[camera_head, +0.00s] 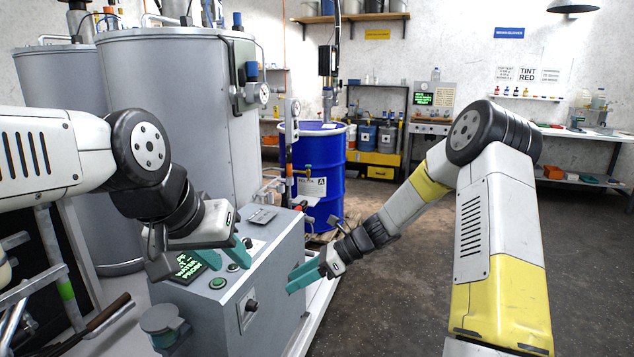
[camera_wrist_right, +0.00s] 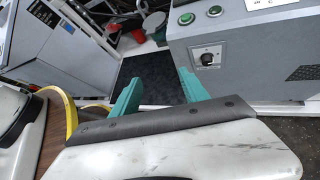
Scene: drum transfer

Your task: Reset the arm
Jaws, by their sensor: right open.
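My right gripper (camera_head: 297,278) is open and empty, beside the front right edge of the grey control box (camera_head: 280,262). In the right wrist view its two teal fingers (camera_wrist_right: 158,90) stand apart with nothing between them. A black knob (camera_head: 251,305) on the box shows beyond the fingers in the wrist view (camera_wrist_right: 207,58). My left gripper (camera_head: 224,254) has its teal fingers spread above the box's top panel, near the green screen (camera_head: 187,266) and a green button (camera_head: 218,283). I see nothing between them. Whether they touch the panel cannot be told.
A blue drum (camera_head: 325,185) stands behind the box. Large grey tanks (camera_head: 165,110) stand at the back left. A shelf with containers (camera_head: 378,150) and a side bench (camera_head: 590,135) line the back. The floor (camera_head: 400,290) between my right arm and the box is clear.

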